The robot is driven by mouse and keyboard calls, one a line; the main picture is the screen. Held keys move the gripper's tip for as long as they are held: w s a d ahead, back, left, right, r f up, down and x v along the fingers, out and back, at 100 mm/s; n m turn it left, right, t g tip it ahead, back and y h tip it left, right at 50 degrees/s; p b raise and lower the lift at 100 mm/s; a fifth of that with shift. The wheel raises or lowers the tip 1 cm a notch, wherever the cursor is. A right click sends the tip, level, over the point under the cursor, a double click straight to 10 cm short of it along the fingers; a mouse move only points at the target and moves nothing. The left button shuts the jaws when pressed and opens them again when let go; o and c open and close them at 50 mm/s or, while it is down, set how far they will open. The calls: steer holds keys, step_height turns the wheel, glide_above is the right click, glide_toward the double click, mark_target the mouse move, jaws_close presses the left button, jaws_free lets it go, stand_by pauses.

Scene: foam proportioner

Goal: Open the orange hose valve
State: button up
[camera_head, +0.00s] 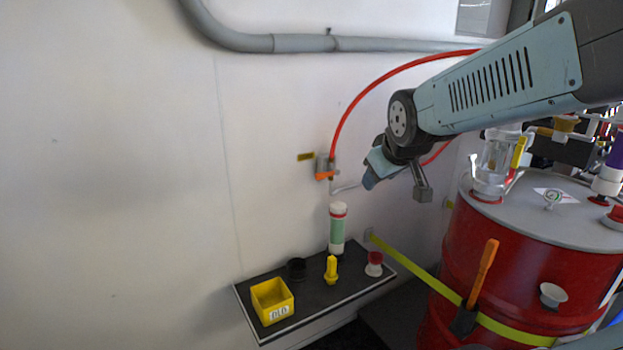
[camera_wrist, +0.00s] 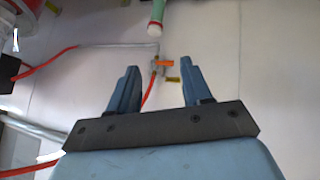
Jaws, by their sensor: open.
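The orange hose valve (camera_head: 325,175) is on the white wall, at the lower end of a red hose. Its orange handle lies roughly level in the head view. In the wrist view the orange handle (camera_wrist: 164,63) shows between and beyond my fingertips, and the picture is turned roughly upside down. My gripper (camera_head: 369,180) is to the right of the valve in the head view, apart from it. In the wrist view my gripper (camera_wrist: 158,73) has its two blue fingers wide apart, with nothing held between them.
A yellow tag (camera_head: 306,156) is beside the valve. Below is a black shelf (camera_head: 350,294) with a green-and-white cylinder (camera_head: 337,232), a yellow bin (camera_head: 271,301) and small fittings. A red drum (camera_head: 460,240) stands at right.

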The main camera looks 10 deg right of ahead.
steer(key=w+d+f+n+t, duration=0.25)
steer(key=w+n, duration=0.25)
steer(key=w, duration=0.6)
steer(key=n+t+y, duration=0.6)
steer(key=n, duration=0.7)
glide_toward(321, 178)
steer(key=x, duration=1)
steer(key=shift+w, duration=0.35)
steer(key=shift+c, duration=0.3)
jaws_close()
